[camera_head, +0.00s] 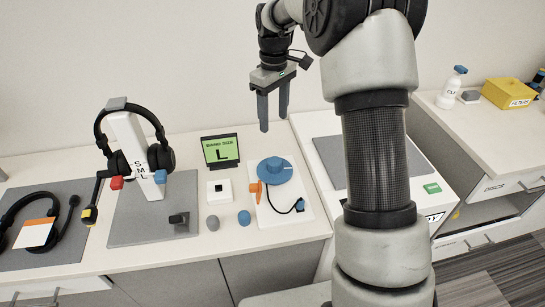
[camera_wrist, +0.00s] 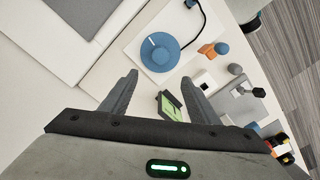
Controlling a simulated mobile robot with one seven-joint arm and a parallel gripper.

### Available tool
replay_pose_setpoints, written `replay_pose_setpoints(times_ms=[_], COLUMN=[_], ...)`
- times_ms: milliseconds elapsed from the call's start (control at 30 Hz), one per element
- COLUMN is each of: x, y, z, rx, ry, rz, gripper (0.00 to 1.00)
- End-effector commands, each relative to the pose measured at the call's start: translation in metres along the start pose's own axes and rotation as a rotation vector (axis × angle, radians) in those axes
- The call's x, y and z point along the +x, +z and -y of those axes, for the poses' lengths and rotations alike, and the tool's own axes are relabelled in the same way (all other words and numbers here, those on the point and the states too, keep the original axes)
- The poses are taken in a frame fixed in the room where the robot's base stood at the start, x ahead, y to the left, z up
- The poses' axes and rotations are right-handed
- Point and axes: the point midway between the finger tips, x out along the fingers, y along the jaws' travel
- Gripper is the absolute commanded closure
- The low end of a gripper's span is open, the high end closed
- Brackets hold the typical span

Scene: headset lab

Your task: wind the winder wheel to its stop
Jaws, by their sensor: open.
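The winder wheel (camera_head: 275,170) is a blue disc with a raised hub, on a white base plate (camera_head: 296,216) on the table. An orange piece (camera_head: 257,188) sits at its left edge, and a black cable (camera_head: 280,207) runs from it across the plate. The wheel also shows in the wrist view (camera_wrist: 160,52), beyond the fingertips. My gripper (camera_head: 273,128) is open and empty, pointing down, in the air above and behind the wheel, apart from it. In the wrist view the fingers (camera_wrist: 160,80) are spread with nothing between them being held.
A green sign (camera_head: 220,150) reading L stands left of the wheel. A white box with a black button (camera_head: 219,191), a grey knob (camera_head: 212,223) and a blue knob (camera_head: 244,217) lie nearby. A headset hangs on a white stand (camera_head: 136,160) at left. My arm hides part of the right side.

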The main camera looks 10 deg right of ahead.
Motion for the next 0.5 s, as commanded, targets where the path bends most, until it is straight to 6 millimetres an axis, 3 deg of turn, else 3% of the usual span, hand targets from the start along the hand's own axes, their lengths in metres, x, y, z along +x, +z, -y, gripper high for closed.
replay_pose_setpoints(times_ms=[233,500], x=[0.019,0.076], y=[0.002,0.003], z=[0.002,0.002], rx=[-0.085,-0.082], ry=[0.0,-0.002], rz=[0.003,0.005], gripper=[0.45,0.45])
